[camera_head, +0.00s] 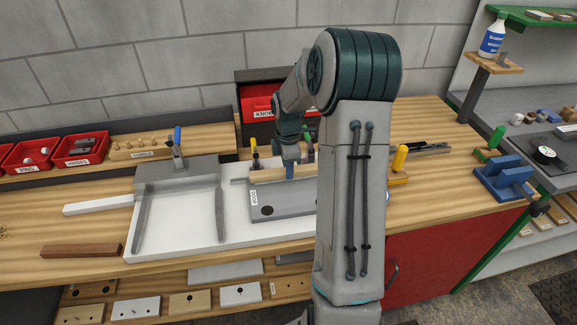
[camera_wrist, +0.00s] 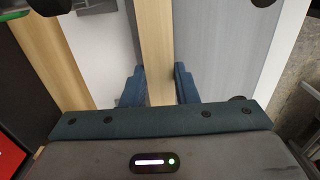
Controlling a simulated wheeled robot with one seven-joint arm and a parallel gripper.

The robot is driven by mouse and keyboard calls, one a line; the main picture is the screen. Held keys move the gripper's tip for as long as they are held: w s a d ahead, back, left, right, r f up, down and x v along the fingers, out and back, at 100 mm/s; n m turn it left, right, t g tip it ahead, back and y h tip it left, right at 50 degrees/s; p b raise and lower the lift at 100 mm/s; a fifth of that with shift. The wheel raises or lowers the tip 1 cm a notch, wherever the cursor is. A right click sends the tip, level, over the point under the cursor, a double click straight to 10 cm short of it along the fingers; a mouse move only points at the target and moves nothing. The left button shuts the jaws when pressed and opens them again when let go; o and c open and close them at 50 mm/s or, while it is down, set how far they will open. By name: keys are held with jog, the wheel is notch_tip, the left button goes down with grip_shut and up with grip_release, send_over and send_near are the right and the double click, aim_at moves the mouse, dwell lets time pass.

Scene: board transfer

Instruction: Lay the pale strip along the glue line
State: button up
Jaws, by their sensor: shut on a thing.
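My gripper (camera_wrist: 160,88) is shut on a pale wooden strip (camera_wrist: 156,40), with one blue finger against each side. In the head view the pale strip (camera_head: 268,175) lies across the far edge of a grey board (camera_head: 290,204) with a white label. My gripper (camera_head: 290,173) points down onto the strip there. In the wrist view the grey board (camera_wrist: 225,55) is to the right of the strip. I cannot tell whether the strip touches the board. No glue line can be made out. My arm hides the board's right part.
A white tray (camera_head: 178,240) is under and left of the board, with a grey clamp-like fixture (camera_head: 178,172) on it. A white bar (camera_head: 98,208) and a brown bar (camera_head: 80,250) lie at left. Red bins (camera_head: 80,150) stand behind. A blue tool (camera_head: 500,178) is at right.

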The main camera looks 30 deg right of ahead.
jog(key=shift+f+b, duration=0.35)
jog(key=shift+f, duration=0.15)
jog(key=o, duration=1.1)
notch_tip(320, 180, up, 14)
jog(key=shift+f+b, duration=0.1)
jog(key=shift+b, duration=0.5)
